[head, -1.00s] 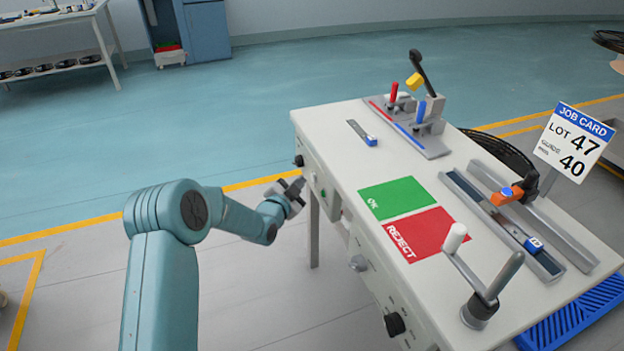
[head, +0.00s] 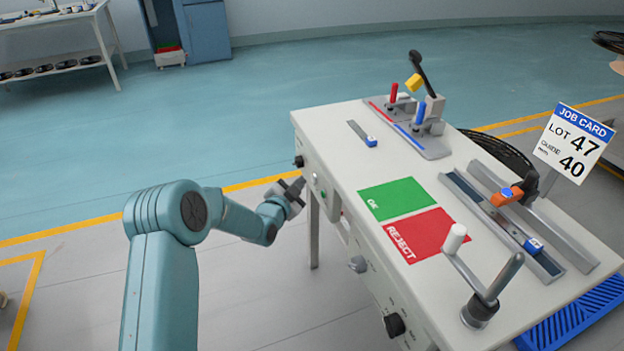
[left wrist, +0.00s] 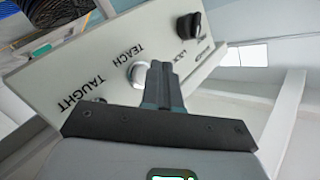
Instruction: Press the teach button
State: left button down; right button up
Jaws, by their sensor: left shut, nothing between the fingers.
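The teach button (left wrist: 137,74) is a round, pale grey button beside the word TEACH on a light panel, upside down in the left wrist view. My left gripper (left wrist: 160,66) is shut and empty; its fingertips overlap the button's edge in that view. I cannot tell whether they touch it. In the head view my left gripper (head: 301,182) is at the front panel of the white bench, partly in front of the controls. A small green indicator (head: 323,195) shows just right of the fingertips. My right gripper is not in view.
A black knob (left wrist: 189,25) sits on the same panel. The bench top (head: 330,130) carries a green OK mat (head: 397,197), a red REJECT mat (head: 425,236), a crank (head: 480,306) and a job card (head: 573,143).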

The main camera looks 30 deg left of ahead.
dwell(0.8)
pick_arm(q)
jog(key=shift+w+d+b, duration=0.3)
jog(key=shift+w+b, duration=0.05)
jog(key=shift+b, duration=0.2)
jog(key=shift+w+d+b, duration=0.25)
jog(key=shift+b, duration=0.1)
dwell(0.5)
jog(key=shift+a, duration=0.1)
jog(key=shift+s+a+b, duration=0.4)
jog(key=shift+s+a, duration=0.05)
jog(key=shift+s, duration=0.15)
